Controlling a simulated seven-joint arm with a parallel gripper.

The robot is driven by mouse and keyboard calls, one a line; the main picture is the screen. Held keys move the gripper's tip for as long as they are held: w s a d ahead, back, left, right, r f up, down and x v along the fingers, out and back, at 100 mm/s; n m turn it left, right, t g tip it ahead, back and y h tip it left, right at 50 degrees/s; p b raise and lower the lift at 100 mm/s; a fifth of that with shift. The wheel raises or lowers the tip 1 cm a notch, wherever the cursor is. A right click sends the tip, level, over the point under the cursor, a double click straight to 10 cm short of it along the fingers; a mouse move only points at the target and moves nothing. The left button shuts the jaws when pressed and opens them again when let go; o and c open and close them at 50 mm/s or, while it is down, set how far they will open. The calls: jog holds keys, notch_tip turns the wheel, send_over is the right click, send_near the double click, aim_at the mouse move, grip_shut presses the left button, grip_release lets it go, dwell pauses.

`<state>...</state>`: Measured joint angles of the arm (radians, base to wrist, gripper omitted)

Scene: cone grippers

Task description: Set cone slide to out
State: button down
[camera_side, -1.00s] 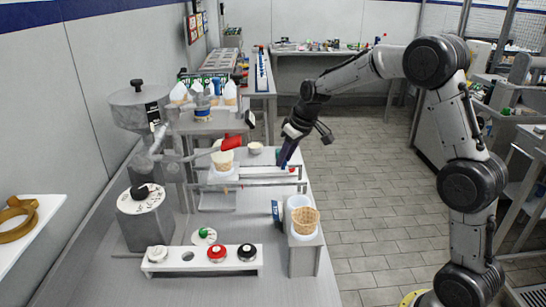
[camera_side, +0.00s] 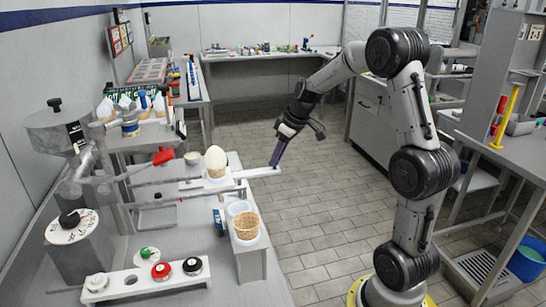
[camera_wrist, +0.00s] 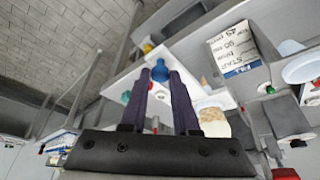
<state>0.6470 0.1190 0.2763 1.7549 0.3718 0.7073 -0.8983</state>
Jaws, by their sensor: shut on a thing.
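The cone slide (camera_side: 250,173) is a flat pale plate that sticks out to the right of the dispenser, past the bench edge. It carries an upright cone with white cream (camera_side: 215,160), clear of the red lever (camera_side: 163,156). The cone also shows in the wrist view (camera_wrist: 213,122). My gripper (camera_side: 274,164) is at the slide's outer end. In the wrist view its purple fingers (camera_wrist: 161,78) are shut around a small blue knob (camera_wrist: 160,70) on the plate. The fingers hide part of the knob.
The grey dispenser (camera_side: 70,150) stands at the left. An empty wafer cone (camera_side: 246,225) sits in a stand in front of the slide. A white strip with red and black knobs (camera_side: 147,281) lies at the front left. The floor right of the bench is clear.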

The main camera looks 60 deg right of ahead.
jog(key=shift+s+d, duration=0.2)
jog(key=c, duration=0.9)
grip_release()
jog(key=shift+o, duration=1.1)
jog(key=shift+r, duration=0.1)
jog(key=v, duration=1.3)
jog(key=shift+r, duration=0.3)
